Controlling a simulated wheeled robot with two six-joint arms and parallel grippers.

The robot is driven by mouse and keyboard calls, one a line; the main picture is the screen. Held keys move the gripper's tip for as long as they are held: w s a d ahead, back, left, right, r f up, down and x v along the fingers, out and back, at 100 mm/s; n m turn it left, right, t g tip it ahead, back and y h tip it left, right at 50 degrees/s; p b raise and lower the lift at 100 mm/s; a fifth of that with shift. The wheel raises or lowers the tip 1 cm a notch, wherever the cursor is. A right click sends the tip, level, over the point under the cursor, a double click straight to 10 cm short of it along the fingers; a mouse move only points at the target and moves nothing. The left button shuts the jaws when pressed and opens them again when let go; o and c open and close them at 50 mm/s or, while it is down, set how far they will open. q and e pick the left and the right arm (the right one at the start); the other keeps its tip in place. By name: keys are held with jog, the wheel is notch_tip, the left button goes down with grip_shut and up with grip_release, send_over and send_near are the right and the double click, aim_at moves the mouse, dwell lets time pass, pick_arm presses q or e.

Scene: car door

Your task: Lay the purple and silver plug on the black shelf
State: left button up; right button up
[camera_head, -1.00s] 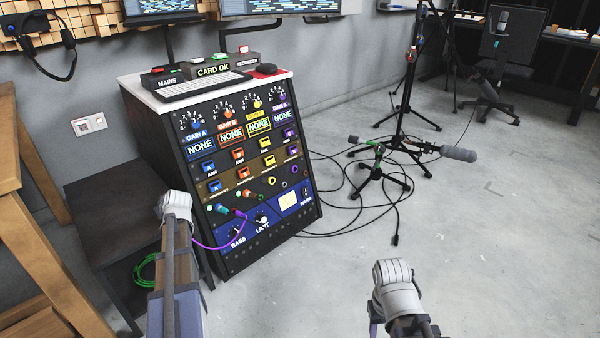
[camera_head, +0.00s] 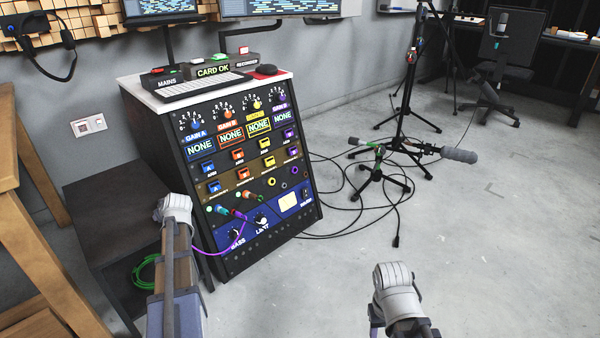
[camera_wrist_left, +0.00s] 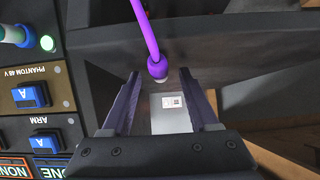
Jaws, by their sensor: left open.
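The purple plug with a silver tip (camera_wrist_left: 157,69) shows in the left wrist view, at the far end of the gap between my left gripper's fingers (camera_wrist_left: 158,80). The fingers are open and apart on either side of it. Its purple cable (camera_wrist_left: 144,30) runs away toward the top of that view. The black shelf (camera_head: 110,205) stands left of the rack, and its dark surface fills the upper part of the wrist view (camera_wrist_left: 220,45). I cannot tell whether the plug touches it. In the head view my left arm hides the plug. My right arm shows, but its gripper does not.
The rack (camera_head: 245,160) with jacks and knobs stands beside the shelf; the purple cable (camera_head: 215,253) crosses its lower front. A green cable coil (camera_head: 146,270) lies below the shelf. A wooden table (camera_head: 30,200) is at left. Microphone stands (camera_head: 380,175) and loose cables are at right.

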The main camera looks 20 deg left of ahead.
pick_arm(q)
jog(key=p+v, duration=0.4)
jog(key=v, duration=0.3)
jog(key=shift+d+r+p, duration=0.2)
jog(key=shift+d+p, duration=0.1)
jog(key=shift+p, duration=0.1)
jog(key=shift+s, duration=0.1)
jog(key=shift+d, duration=0.1)
